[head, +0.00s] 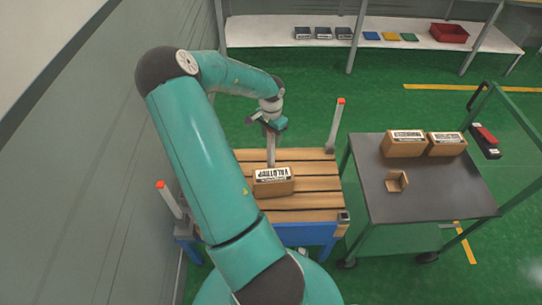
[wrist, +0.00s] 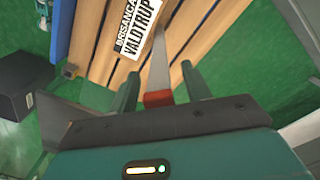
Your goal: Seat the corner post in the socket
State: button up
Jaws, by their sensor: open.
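A grey post (head: 271,150) hangs or stands below my gripper (head: 268,124), its lower end by the carton on the slatted deck. In the wrist view its red cap (wrist: 158,98) and grey shaft (wrist: 159,62) lie between my gripper's two fingers (wrist: 160,88). The fingers are open, with gaps on both sides of the cap. Two other red-capped posts stand at the deck's far right (head: 336,125) and near left (head: 171,200). A metal bracket shows at the deck's near right corner (head: 344,216) without a post. I cannot tell whether it is the socket.
The labelled carton (head: 273,181) lies on the wooden deck (head: 305,204). To the right, a grey-topped cart (head: 440,192) carries two cartons (head: 405,145) and a small brown corner piece (head: 397,181). A wall runs along the left. Green floor is clear behind the deck.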

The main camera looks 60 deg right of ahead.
grip_shut()
jog(key=shift+r, duration=0.15)
